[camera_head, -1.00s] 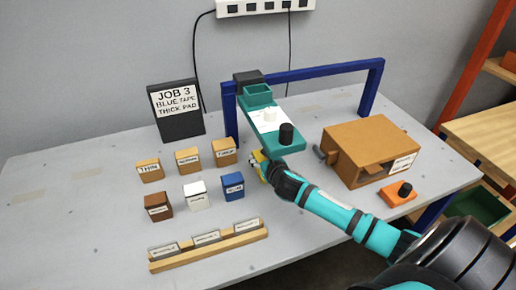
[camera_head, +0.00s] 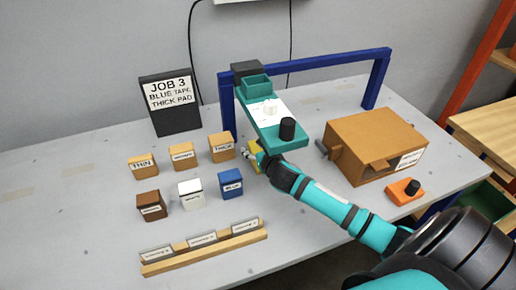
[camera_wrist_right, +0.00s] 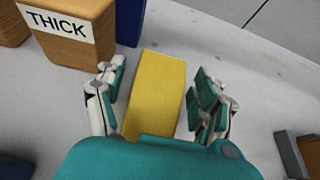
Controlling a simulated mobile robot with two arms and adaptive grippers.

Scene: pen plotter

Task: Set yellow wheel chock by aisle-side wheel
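The yellow wheel chock (camera_wrist_right: 157,92) is a plain yellow block lying on the grey table. In the right wrist view it lies between the two fingers of my right gripper (camera_wrist_right: 160,102), with a gap on each side. That gripper is open. In the head view the gripper (camera_head: 252,158) is low at the table, just right of the THICK block, and mostly covers the chock (camera_head: 254,147). I cannot make out a wheel clearly. My left gripper is not in view.
The THICK block (camera_wrist_right: 60,32) stands close beside the left finger. A teal carriage (camera_head: 266,115) on a blue gantry (camera_head: 320,66) overhangs just behind. A brown box (camera_head: 375,140) stands right. Several small blocks and a label rack (camera_head: 205,250) are left.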

